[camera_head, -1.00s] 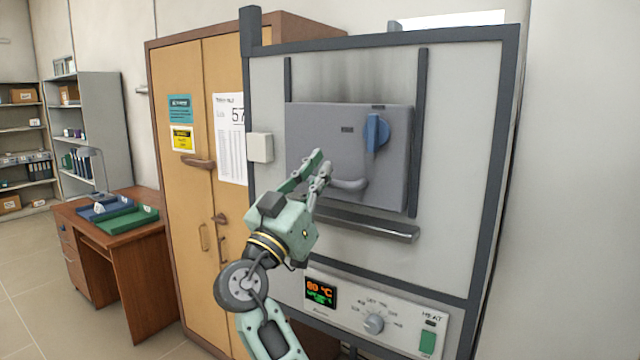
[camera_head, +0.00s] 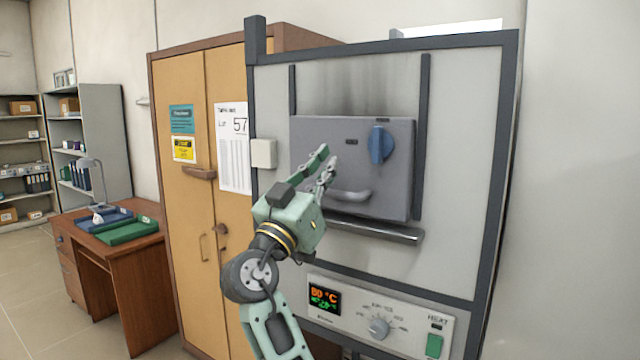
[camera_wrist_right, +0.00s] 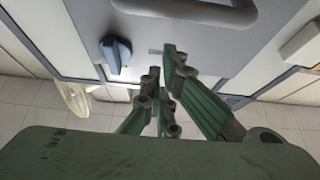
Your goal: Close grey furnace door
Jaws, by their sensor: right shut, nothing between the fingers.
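The grey furnace door (camera_head: 392,190) sits low on the furnace front, its lower edge close above the metal ledge (camera_head: 375,231). It carries a blue knob (camera_head: 381,145) and a curved grey handle (camera_head: 352,195). My right gripper (camera_head: 328,155) is shut and empty in front of the door's left half, its fingers over the handle's left end; contact cannot be told. In the right wrist view the fingers (camera_wrist_right: 162,65) point at the door face, with the blue knob (camera_wrist_right: 116,53) to the left and the handle (camera_wrist_right: 190,10) at the top. My left gripper is out of view.
Vertical rails (camera_head: 421,130) flank the door. A control panel (camera_head: 380,320) with a lit display lies below. A wooden cabinet (camera_head: 182,90) stands left of the furnace, and a desk (camera_head: 140,255) with trays farther left. The wall right of the furnace is bare.

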